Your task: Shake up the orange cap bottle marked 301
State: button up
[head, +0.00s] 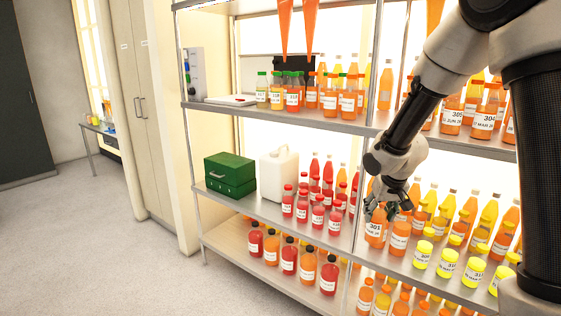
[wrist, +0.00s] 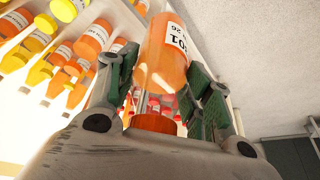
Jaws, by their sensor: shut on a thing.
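The orange cap bottle marked 301 (head: 375,228) holds orange juice and is at the middle shelf, right of the red bottles, in the head view. My gripper (head: 384,205) is around its upper part. In the wrist view the bottle (wrist: 165,62) lies between the two fingers of my gripper (wrist: 160,95), with its orange cap (wrist: 154,123) toward the palm. The label reads 301. The gripper is shut on the bottle. I cannot tell from the head view whether its base touches the shelf.
An orange bottle (head: 399,236) stands close on the right, with yellow-capped bottles (head: 423,254) beyond. Red bottles (head: 335,219), a white jug (head: 279,176) and a green box (head: 230,174) stand to the left. The upper shelf (head: 330,122) is above. Free floor (head: 110,230) lies left of the shelf.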

jog(key=s+d, duration=0.5)
jog(key=d, duration=0.2)
jog(key=w+a, duration=0.1)
jog(key=a, duration=0.1)
jog(key=w+a, duration=0.4)
jog(key=a, duration=0.1)
jog(key=s+d, duration=0.5)
jog(key=d, duration=0.2)
jog(key=w+a, duration=0.1)
jog(key=a, duration=0.1)
jog(key=w+a, duration=0.3)
jog(key=a, duration=0.1)
jog(key=shift+w+a, duration=0.2)
jog(key=shift+a, duration=0.1)
jog(key=shift+w+a, duration=0.15)
jog(key=shift+w, duration=0.1)
jog(key=shift+s+d+r, duration=0.1)
jog(key=shift+s+d, duration=0.05)
jog(key=shift+d, duration=0.15)
jog(key=shift+a, duration=0.1)
